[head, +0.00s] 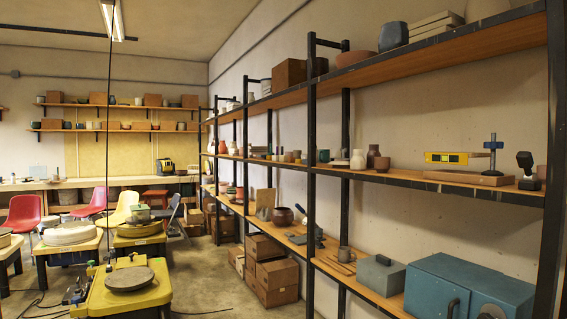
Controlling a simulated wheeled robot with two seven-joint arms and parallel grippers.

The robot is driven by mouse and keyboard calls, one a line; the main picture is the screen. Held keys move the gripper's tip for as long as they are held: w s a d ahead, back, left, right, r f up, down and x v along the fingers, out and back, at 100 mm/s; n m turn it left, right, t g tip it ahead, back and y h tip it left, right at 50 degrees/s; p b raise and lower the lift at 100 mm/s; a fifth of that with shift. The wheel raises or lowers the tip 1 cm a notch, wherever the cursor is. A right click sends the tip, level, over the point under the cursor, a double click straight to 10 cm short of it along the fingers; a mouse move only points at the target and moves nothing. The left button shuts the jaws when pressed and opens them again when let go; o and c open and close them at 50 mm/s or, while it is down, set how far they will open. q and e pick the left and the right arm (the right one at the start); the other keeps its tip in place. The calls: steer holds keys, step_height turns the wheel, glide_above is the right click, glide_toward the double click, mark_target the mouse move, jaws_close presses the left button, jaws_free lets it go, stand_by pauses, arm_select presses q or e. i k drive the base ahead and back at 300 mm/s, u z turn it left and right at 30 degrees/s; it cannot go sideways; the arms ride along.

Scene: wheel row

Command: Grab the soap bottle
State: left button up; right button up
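I cannot make out a soap bottle for certain in the head view. Several small bottle-like and vase-like pieces stand on the middle shelf of the right-hand rack. Among them are a white bottle-shaped piece (358,160) and a brown vase (373,155) beside it. More small vessels stand farther along that shelf, too small to identify. Neither of my grippers shows in this view.
A long black-framed rack with wooden shelves (420,183) runs along the right wall. A blue metal box (468,287) sits low at the near right. Yellow pottery wheels (125,290) stand at left, with cables on the floor. Open floor (215,275) lies between.

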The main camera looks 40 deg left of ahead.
mark_target(357, 162)
steer(key=u, duration=1.1)
steer(key=i, duration=0.25)
steer(key=u, duration=0.8)
steer(key=i, duration=0.9)
steer(key=u, duration=0.2)
